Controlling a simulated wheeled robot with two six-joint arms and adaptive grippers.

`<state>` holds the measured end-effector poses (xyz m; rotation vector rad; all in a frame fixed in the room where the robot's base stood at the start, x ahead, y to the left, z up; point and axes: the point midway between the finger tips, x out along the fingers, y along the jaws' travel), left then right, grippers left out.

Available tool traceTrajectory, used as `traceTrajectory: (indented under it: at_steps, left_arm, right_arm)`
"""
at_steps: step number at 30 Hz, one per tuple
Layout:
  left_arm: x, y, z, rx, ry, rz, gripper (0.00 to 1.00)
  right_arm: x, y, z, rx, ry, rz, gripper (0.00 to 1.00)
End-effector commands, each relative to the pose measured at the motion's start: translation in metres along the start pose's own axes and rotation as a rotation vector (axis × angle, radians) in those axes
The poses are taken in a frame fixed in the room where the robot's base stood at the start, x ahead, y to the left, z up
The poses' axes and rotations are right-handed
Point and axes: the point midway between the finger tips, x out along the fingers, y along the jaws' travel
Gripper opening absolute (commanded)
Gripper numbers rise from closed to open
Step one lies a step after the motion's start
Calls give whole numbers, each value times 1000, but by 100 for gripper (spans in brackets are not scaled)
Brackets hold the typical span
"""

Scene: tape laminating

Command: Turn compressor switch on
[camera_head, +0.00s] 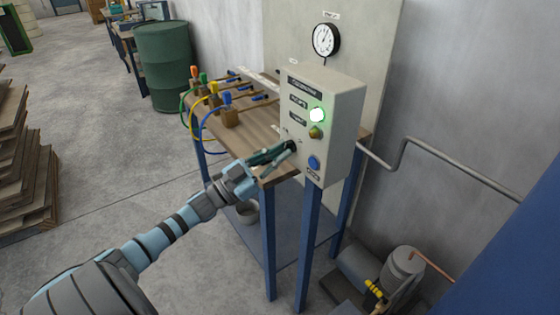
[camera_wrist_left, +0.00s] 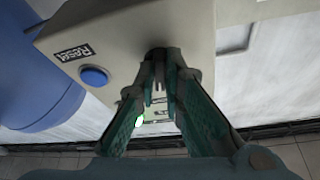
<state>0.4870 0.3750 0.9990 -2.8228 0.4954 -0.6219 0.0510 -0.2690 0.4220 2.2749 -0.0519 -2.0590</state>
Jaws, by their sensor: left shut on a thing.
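In the left wrist view, the fingers (camera_wrist_left: 160,75) converge on the knob (camera_wrist_left: 156,54), and the blue button (camera_wrist_left: 94,76) sits beside the "Reset" label. The fingers hide most of the knob, so its setting cannot be told. My right gripper is out of view.
A round gauge (camera_head: 326,39) hangs on the wall above the box. Valves with coloured handles and hoses (camera_head: 228,115) sit on the wooden tabletop (camera_head: 248,136). A green drum (camera_head: 163,65) stands behind. A compressor tank (camera_head: 402,268) is on the floor at right. Stacked boards (camera_head: 25,150) stand left.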

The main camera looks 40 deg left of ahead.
Motion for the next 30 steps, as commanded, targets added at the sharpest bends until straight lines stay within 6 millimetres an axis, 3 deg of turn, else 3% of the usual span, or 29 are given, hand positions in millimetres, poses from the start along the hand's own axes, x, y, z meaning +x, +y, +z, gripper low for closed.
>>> traceTrajectory:
  at_steps: [15, 30]
  left_arm:
    - [0, -4, 0, 380, -1, 158, 0]
    - [0, -5, -1, 488, -2, 202, 0]
  right_arm:
    - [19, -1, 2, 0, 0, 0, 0]
    - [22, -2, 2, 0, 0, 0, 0]
